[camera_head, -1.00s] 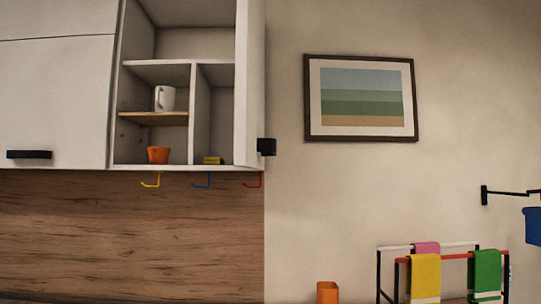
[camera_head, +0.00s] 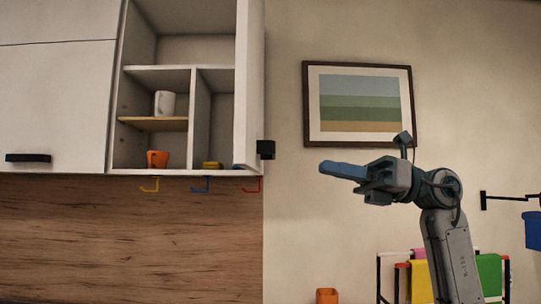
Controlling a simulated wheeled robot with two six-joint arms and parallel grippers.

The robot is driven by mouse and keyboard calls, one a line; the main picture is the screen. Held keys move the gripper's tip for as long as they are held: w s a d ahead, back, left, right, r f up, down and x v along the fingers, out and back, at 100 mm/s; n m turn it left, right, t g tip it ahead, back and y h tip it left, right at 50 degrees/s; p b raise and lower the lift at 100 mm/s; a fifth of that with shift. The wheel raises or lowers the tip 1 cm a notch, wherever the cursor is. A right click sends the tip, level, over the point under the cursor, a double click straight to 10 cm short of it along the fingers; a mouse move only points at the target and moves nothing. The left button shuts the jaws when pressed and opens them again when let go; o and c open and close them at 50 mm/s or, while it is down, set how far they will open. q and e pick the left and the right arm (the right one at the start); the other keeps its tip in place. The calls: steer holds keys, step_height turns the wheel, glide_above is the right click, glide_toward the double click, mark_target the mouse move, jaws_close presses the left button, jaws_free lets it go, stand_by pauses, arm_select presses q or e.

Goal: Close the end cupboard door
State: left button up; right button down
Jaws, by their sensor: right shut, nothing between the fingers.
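The end cupboard door (camera_head: 249,85) is white and stands open at the right side of the end cupboard (camera_head: 191,128), seen nearly edge-on. Its black handle (camera_head: 265,149) sticks out near the door's lower right edge. The cupboard's shelves are in plain sight. My right gripper (camera_head: 343,170) is shut and empty. It points left toward the door, a little lower than the handle and clearly apart from it to the right, in front of the wall. My left gripper is not in view.
Inside the cupboard are a white mug (camera_head: 164,104), an orange cup (camera_head: 157,159) and a yellow item (camera_head: 212,165). Coloured hooks (camera_head: 201,186) hang beneath. A framed picture (camera_head: 360,140) hangs behind my right arm. A towel rack (camera_head: 379,278) stands low at right.

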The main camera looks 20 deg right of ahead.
mark_target(250, 152)
steer(key=s+d+r+t+h, duration=0.2)
steer(key=s+r+h, duration=0.1)
steer(key=s, duration=0.1)
steer(key=shift+n, duration=0.3)
steer(key=p+x, duration=0.5)
steer(key=x, duration=0.8)
steer(key=shift+w+a+f, duration=0.1)
steer(key=shift+w+a, duration=0.1)
steer(key=shift+a, duration=0.4)
